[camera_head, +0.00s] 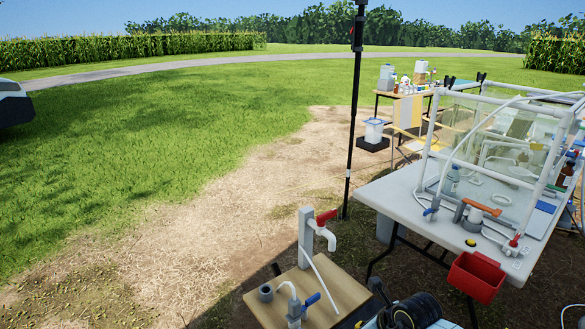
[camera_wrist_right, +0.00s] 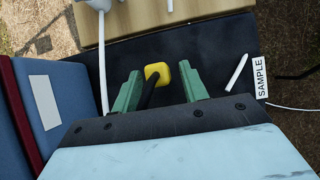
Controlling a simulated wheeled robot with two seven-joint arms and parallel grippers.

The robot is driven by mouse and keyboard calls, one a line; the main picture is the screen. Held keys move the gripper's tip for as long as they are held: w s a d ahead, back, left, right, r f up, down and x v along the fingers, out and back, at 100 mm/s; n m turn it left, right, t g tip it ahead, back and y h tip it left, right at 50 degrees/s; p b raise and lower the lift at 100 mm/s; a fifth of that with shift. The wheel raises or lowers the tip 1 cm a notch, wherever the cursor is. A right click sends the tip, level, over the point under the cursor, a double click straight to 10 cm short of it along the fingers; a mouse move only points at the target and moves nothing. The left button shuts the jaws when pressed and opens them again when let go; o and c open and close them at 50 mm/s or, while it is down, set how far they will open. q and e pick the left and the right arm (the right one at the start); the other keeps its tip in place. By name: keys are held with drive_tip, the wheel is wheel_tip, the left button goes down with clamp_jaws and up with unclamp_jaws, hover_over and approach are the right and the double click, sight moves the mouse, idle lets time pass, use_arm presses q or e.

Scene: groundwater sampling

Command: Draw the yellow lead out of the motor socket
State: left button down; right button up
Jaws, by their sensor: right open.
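In the right wrist view, my right gripper (camera_wrist_right: 161,72) is open, with its two green fingers apart. A yellow block-like piece (camera_wrist_right: 158,71), which looks like the plug of the yellow lead, lies between the fingertips. A dark stem or cable runs from the yellow piece down toward the gripper body. The motor socket cannot be made out; what lies under the yellow piece is a dark surface (camera_wrist_right: 222,48). My left gripper is not seen in either view.
The wrist view shows a "SAMPLE" label (camera_wrist_right: 260,78), a white stick (camera_wrist_right: 236,73) and a blue box-like thing (camera_wrist_right: 50,95). In the head view, a wooden stand (camera_head: 262,308) carries a tap. A white table (camera_head: 392,193) with a clear enclosure and red bin (camera_head: 475,278) stands right.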

drive_tip(key=shift+c, duration=0.4)
clamp_jaws()
drive_tip(key=shift+r+p, duration=2.15)
drive_tip(key=shift+r, duration=0.45)
